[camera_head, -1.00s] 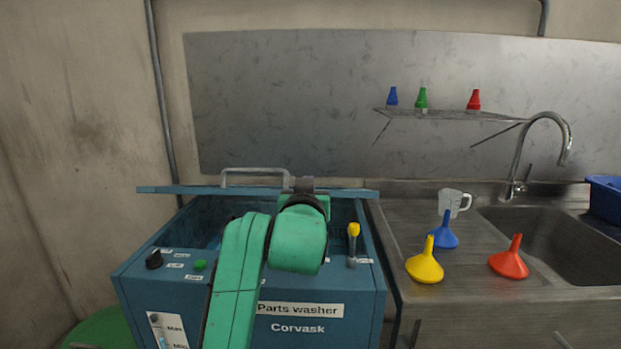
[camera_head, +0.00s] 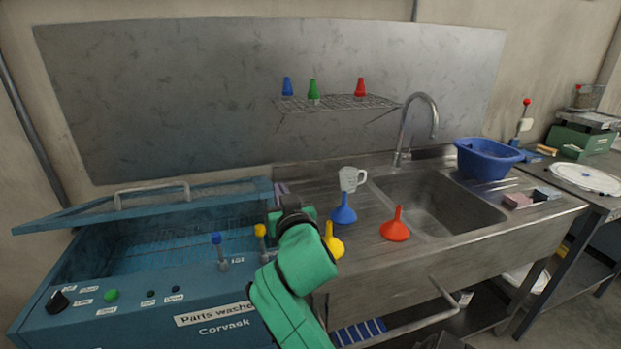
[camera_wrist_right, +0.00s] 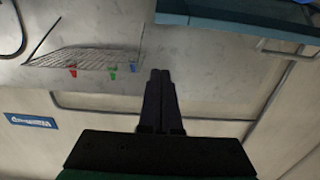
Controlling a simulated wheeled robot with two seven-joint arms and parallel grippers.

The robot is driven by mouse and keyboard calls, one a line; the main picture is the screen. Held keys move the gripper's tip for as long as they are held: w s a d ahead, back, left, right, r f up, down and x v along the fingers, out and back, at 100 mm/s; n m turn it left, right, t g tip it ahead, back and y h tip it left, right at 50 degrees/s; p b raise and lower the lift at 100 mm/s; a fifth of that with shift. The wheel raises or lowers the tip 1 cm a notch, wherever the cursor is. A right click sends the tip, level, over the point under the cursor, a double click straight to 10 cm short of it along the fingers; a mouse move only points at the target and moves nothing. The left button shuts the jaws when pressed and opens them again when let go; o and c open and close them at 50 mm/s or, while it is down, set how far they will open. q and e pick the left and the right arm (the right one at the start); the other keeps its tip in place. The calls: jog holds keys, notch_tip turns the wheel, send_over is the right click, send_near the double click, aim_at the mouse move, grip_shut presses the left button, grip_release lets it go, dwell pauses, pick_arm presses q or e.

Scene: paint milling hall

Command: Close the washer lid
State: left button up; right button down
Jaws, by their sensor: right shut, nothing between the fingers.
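The blue parts washer (camera_head: 150,310) stands at the left in the head view, with its basin visible. Its lid (camera_head: 90,212) is open, raised at a slant above the basin, with a grey bar handle (camera_head: 165,190). The lid (camera_wrist_right: 235,18) and its handle (camera_wrist_right: 290,50) also show at the top right of the wrist view, apart from the fingers. My right gripper (camera_head: 283,190) is just beyond the lid's right end, its fingertips largely hidden by my wrist. In the wrist view the right gripper (camera_wrist_right: 160,75) is shut and empty. My left gripper is out of view.
A steel sink (camera_head: 440,205) stands to the right. Blue (camera_head: 343,210), yellow (camera_head: 333,241) and red (camera_head: 395,226) funnels and a clear jug (camera_head: 351,179) are on its drainboard, close to my right arm. A wire shelf (camera_head: 335,103) with small bottles hangs above.

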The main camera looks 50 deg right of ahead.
jog(key=p+x, duration=0.3)
jog(key=x, duration=0.7)
jog(key=shift+w+r, duration=0.15)
jog(key=f, duration=0.1)
jog(key=s+f, duration=0.1)
jog(key=a+f, duration=0.1)
jog(key=f, duration=0.1)
jog(key=shift+s, duration=0.25)
jog(key=shift+f, duration=0.1)
